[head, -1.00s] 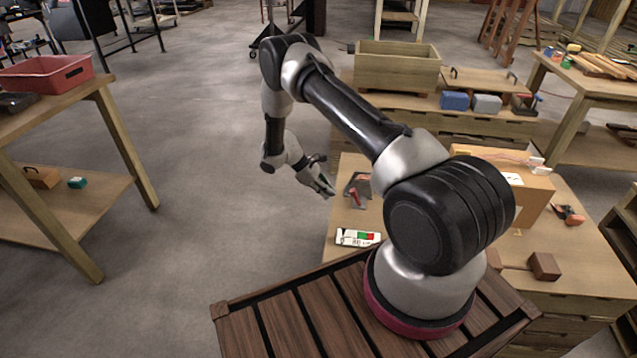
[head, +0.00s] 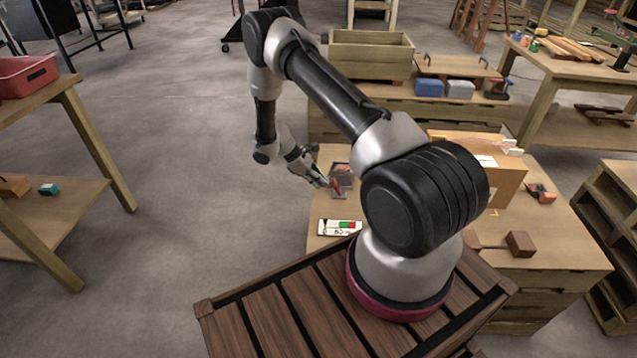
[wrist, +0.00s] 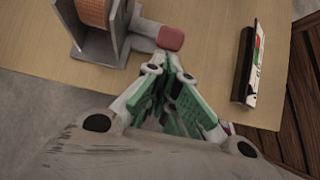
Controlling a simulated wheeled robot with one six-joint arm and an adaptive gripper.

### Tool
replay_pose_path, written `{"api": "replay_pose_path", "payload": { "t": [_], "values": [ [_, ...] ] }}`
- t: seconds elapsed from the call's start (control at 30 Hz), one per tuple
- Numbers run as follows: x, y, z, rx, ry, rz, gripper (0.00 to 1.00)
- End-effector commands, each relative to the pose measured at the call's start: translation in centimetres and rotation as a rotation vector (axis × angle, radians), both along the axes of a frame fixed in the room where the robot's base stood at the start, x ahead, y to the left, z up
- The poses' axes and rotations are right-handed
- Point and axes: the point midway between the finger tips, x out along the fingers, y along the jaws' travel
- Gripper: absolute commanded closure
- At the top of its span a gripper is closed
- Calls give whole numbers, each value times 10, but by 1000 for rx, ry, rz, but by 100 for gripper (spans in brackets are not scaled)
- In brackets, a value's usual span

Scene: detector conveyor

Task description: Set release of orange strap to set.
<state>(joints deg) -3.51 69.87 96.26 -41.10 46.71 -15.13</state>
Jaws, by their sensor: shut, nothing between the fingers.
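The orange strap (wrist: 96,11) is wound in a grey metal bracket (wrist: 98,48) on the wooden table, at the upper left of the wrist view. A red-ended release lever (wrist: 170,38) sticks out from the bracket's right side. In the head view the bracket (head: 344,171) and the red lever (head: 335,186) are small and partly behind my gripper (head: 326,183). My gripper (wrist: 173,72) is shut and empty, its green-padded fingers together. Its tips are close to the red lever; a small gap shows in the wrist view.
A cardboard box (head: 500,185) and a wooden mallet (head: 519,243) are farther right. Open floor lies left.

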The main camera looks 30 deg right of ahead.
Motion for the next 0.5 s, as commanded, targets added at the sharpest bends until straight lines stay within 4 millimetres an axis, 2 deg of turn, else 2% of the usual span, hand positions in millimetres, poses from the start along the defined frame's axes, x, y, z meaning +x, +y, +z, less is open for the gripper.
{"api": "replay_pose_path", "payload": {
  "t": [0.5],
  "values": [
    [-3, -5, 7, 69, -48, -1, 100]
  ]
}}
